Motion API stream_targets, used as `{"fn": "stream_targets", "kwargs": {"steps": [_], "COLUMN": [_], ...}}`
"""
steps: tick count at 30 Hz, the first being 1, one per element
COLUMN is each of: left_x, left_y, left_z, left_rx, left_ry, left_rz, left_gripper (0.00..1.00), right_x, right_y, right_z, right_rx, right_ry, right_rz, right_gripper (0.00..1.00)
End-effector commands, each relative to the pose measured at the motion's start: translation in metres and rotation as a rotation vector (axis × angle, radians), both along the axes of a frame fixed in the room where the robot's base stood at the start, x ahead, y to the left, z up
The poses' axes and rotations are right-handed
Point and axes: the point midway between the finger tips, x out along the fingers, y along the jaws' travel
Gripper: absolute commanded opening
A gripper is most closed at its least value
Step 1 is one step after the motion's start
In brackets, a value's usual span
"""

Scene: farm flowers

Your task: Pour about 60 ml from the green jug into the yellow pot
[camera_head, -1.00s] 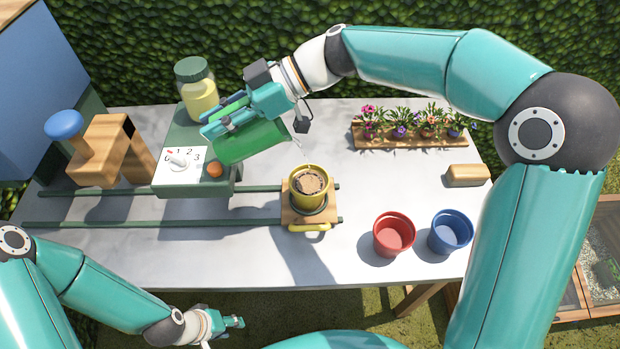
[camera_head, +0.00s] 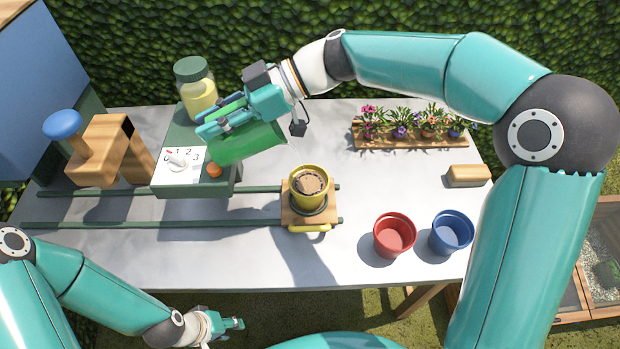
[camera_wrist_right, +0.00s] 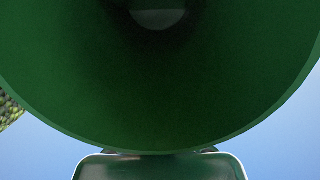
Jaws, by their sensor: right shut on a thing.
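The green jug (camera_head: 250,143) is held tilted above the table by my right gripper (camera_head: 222,119), which is shut on it. The jug's mouth end points right, toward the yellow pot, and is above and left of it. The yellow pot (camera_head: 309,200) stands upright on a small wooden carriage (camera_head: 297,222), with brown soil inside. In the right wrist view the jug's green wall (camera_wrist_right: 150,100) fills most of the picture, with a small pale patch deep inside. My left gripper (camera_head: 236,323) is low in front of the table, empty and away from everything; its jaw gap is unclear.
A red pot (camera_head: 394,236) and a blue pot (camera_head: 451,232) stand right of the carriage. A dial box (camera_head: 181,165) and a lidded jar (camera_head: 198,95) are at the left. A flower tray (camera_head: 410,141) and a wooden block (camera_head: 468,176) are at the back right. Green rails (camera_head: 170,224) run to the carriage.

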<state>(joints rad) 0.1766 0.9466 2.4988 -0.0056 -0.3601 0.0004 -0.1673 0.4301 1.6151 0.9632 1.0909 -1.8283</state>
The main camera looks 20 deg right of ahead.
Motion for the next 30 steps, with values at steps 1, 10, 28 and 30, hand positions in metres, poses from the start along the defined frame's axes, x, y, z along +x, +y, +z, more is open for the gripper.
{"fn": "stream_targets", "kwargs": {"steps": [1, 10, 28, 30], "left_x": [0.0, 0.0, 0.0, 0.0], "left_y": [0.0, 0.0, 0.0, 0.0], "left_z": [-0.001, -0.003, -0.02, -0.023], "left_rx": [0.0, 0.0, 0.0, 0.0], "left_ry": [0.0, 0.0, 0.0, 0.0], "left_rz": [0.0, 0.0, 0.0, 0.0], "left_gripper": [0.39, 0.39, 0.39, 0.39], "right_x": [0.0, 0.0, 0.002, 0.002], "right_y": [-0.001, -0.002, -0.006, -0.007], "right_z": [0.0, 0.0, -0.003, -0.004], "right_rx": [0.004, 0.029, 0.078, 0.085], "right_ry": [0.0, -0.001, -0.005, -0.005], "right_rz": [0.0, 0.0, -0.001, -0.001], "right_gripper": [0.0, 0.0, 0.0, 0.0]}}
